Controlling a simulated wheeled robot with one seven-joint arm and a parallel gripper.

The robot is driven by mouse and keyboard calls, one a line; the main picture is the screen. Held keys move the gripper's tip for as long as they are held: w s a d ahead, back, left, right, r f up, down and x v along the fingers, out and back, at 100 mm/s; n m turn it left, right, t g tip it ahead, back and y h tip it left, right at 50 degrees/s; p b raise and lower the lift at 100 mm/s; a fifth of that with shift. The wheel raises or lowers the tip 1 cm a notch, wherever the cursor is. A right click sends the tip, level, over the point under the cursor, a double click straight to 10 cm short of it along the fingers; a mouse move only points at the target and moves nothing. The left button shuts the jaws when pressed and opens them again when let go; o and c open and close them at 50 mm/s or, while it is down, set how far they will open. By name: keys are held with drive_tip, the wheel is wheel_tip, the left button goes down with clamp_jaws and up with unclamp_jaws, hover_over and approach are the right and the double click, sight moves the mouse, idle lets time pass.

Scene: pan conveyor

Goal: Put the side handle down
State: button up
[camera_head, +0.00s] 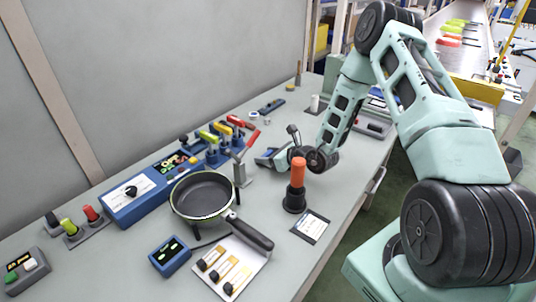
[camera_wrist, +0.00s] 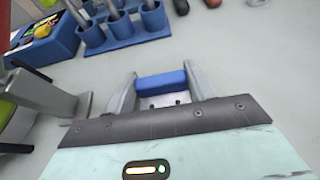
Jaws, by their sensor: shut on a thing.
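My gripper (camera_head: 271,157) is low over the grey bench, beyond the orange-topped black stand. In the wrist view its two grey fingers (camera_wrist: 161,80) are shut on a short blue piece, which I take for the side handle (camera_wrist: 162,82). The piece lies crosswise between the fingers, with bare grey bench beyond it. I cannot tell whether it touches the bench. In the head view it is too small to make out clearly.
A black pan (camera_head: 203,193) stands on the left, its long handle (camera_head: 249,231) toward the front. The orange-topped stand (camera_head: 297,186) is close to my arm. Blue tool holders (camera_wrist: 115,32) and a grey clamp (camera_wrist: 40,93) are near the gripper.

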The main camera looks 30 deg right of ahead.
drive_tip(key=shift+f, duration=0.1)
drive_tip(key=o, duration=1)
